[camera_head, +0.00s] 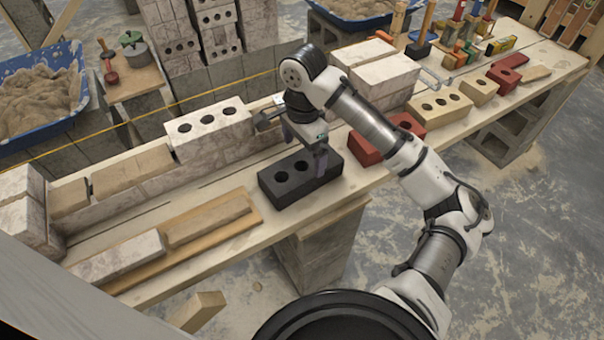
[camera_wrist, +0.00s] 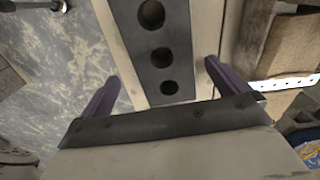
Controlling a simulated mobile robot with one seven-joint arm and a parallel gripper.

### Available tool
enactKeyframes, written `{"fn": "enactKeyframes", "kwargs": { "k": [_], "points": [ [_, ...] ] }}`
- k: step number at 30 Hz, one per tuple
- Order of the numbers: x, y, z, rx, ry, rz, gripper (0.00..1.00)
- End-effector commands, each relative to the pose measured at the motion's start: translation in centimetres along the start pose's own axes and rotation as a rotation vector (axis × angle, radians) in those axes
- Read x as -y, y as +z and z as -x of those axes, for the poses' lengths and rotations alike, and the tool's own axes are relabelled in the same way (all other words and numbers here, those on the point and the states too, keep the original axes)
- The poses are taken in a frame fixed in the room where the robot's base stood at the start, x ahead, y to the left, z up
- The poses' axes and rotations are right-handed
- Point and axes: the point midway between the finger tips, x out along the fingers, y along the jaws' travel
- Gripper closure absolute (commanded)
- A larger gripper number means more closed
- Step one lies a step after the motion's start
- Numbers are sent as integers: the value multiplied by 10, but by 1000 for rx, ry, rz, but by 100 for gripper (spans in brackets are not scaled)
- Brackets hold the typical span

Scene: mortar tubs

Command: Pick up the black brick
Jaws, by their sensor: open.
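The black brick (camera_head: 290,178) lies flat on the wooden plank bench in the head view, with round holes in its top. In the wrist view the black brick (camera_wrist: 164,62) runs up from the middle, showing three holes in a row. My gripper (camera_head: 320,165) is at the brick's right end in the head view. In the wrist view my gripper (camera_wrist: 160,80) is open, with one purple finger on each side of the brick's near end. A gap shows between each finger and the brick. The fingertips' height against the brick is hard to tell.
A whitish three-hole brick (camera_head: 207,122) sits on the wall course behind the black brick. Red bricks (camera_head: 388,140) lie close to its right. Tan and whitish pieces (camera_head: 205,222) lie on a board at left. The bench's front edge (camera_head: 300,225) is near.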

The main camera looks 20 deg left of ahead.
Motion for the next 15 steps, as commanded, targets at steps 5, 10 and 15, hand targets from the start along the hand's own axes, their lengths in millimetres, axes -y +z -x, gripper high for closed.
{"fn": "enactKeyframes", "kwargs": {
  "k": [5, 10, 15],
  "points": [
    [0, 0, -21, 1, -2, 0, 0],
    [1, 0, -33, -2, -1, 1, 0],
    [3, 2, -60, -1, 0, 0, 0]
  ]
}}
